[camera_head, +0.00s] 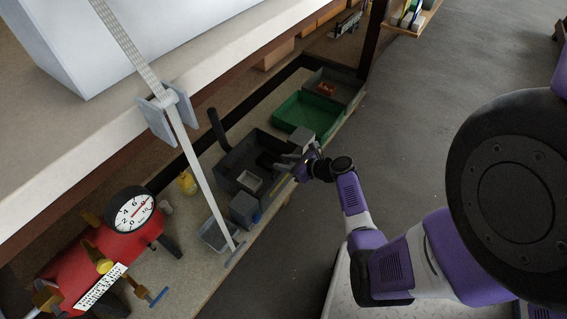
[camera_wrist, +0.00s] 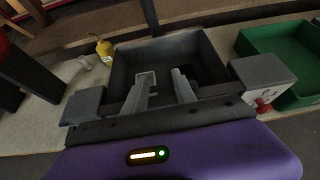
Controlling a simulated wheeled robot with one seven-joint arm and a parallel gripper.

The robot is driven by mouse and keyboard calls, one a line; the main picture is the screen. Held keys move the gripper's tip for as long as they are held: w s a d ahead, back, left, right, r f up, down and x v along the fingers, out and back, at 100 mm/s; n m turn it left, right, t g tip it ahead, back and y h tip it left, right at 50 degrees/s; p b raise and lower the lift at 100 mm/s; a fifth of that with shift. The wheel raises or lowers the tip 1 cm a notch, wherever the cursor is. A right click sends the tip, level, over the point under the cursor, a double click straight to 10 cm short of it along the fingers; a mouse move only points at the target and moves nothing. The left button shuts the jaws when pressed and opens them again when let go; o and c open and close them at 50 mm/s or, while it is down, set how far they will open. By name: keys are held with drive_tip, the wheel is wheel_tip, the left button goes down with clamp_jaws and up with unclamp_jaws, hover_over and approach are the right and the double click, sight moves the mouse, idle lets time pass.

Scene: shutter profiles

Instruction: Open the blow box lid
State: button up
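The blow box is a dark grey box (camera_head: 240,150) on the bench in the head view, with a grey block at each end. In the wrist view the box (camera_wrist: 122,62) lies straight ahead, and its dark, recessed inside shows. I cannot make out a separate lid with certainty. My gripper (camera_head: 292,160) is at the box's right side, near the bench edge. In the wrist view my gripper (camera_wrist: 164,76) has its two fingers apart, pointing over the near part of the box, with nothing between them. Whether they touch the box cannot be told.
Grey end blocks (camera_wrist: 85,105) (camera_wrist: 262,72) flank the box; the right one has a red knob. A green tray (camera_head: 308,115) stands beyond. A yellow bottle (camera_head: 187,182) and a red tank with a gauge (camera_head: 132,212) stand nearer.

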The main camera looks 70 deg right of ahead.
wheel_tip(320, 180, up, 8)
drive_tip(key=s+p, duration=0.1)
drive_tip(key=p, duration=0.7)
drive_tip(key=shift+a+r, duration=0.15)
drive_tip(key=shift+r, duration=0.05)
drive_tip(key=shift+p, duration=0.35)
drive_tip(key=shift+s, duration=0.1)
idle(0.5)
